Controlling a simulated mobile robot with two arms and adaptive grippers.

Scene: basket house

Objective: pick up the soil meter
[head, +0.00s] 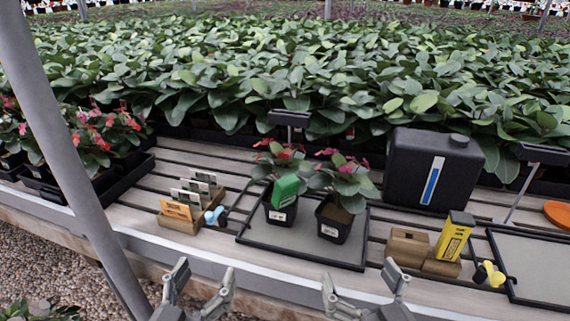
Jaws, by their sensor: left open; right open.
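A green box-shaped device (286,189) stands tilted at the left potted plant, at the pot's rim; it looks like the soil meter, and its lower end is hidden. The left black pot (280,213) and the right black pot (333,225) hold plants with pink flowers on a black-rimmed tray (262,236). A yellow device with a dark top (454,238) stands tilted in a wooden block to the right. My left gripper (203,282) is open and empty at the bottom, left of the tray. My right gripper (362,286) is open and empty, below the tray's right side.
A wooden rack with cards (182,222) and a small blue-white item (215,216) stand left. A black canister (432,170) stands behind; a wooden block (407,247), a yellow-black item (488,274) and another tray (538,268) are right. A grey post (66,145) crosses the left.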

